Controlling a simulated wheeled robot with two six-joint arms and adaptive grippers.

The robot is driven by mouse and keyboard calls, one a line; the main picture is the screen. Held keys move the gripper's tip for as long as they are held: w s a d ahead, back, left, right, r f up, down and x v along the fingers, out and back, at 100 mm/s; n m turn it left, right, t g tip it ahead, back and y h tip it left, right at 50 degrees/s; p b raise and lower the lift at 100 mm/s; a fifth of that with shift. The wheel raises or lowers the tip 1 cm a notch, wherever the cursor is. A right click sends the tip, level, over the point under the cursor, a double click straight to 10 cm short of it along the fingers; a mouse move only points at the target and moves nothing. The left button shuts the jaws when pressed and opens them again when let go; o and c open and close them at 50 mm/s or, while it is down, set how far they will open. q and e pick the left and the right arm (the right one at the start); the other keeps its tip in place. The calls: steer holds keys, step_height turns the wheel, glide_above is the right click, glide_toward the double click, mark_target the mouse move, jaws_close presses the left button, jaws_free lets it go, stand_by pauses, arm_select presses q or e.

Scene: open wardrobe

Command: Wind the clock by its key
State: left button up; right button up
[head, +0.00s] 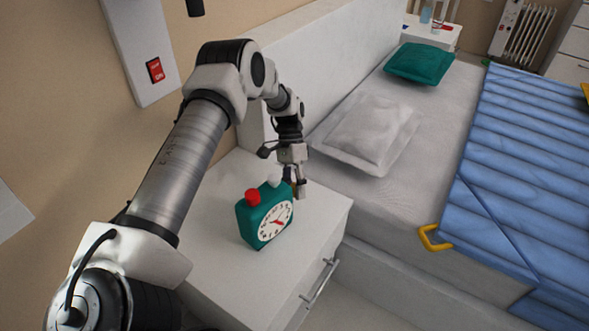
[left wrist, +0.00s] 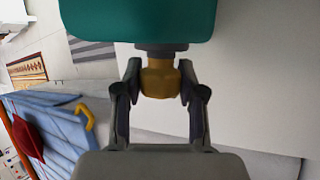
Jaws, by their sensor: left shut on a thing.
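The clock (head: 250,222) is teal with a white dial, a red button and a white knob on top. It stands upright on the white bedside cabinet (head: 215,262), its dial facing the cabinet's front right. My left gripper (head: 296,190) is at its right side, shut on the brass-coloured key. In the left wrist view the key (left wrist: 160,80) sits between the two fingers on a dark collar, and the teal clock body (left wrist: 140,18) is just beyond it. In the head view the fingers mostly hide the key. My right gripper is not in view.
A bed with a grey pillow (head: 365,130), a teal cushion (head: 420,63) and a blue quilt (head: 535,150) is right of the cabinet. A yellow handle-like thing (head: 432,238) lies at the quilt's edge. The wall is close on the left. The cabinet top around the clock is clear.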

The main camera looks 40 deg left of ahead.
arm_select(q)
steer(key=h+b, duration=0.1)
steer(key=b, duration=0.1)
steer(key=h+b, duration=0.2)
steer(key=shift+a+f+m, duration=0.1)
steer(key=shift+f+m, duration=0.3)
steer(key=shift+r+g+h+b, duration=0.1)
steer(key=shift+g+h+b, duration=0.3)
steer(key=shift+h+b, duration=0.55)
steer(key=shift+r+b, duration=0.15)
steer(key=shift+b, duration=0.35)
steer(key=shift+m, duration=0.3)
steer(key=o, duration=1.2)
steer(key=shift+c, duration=0.2)
steer(key=shift+r, duration=0.1)
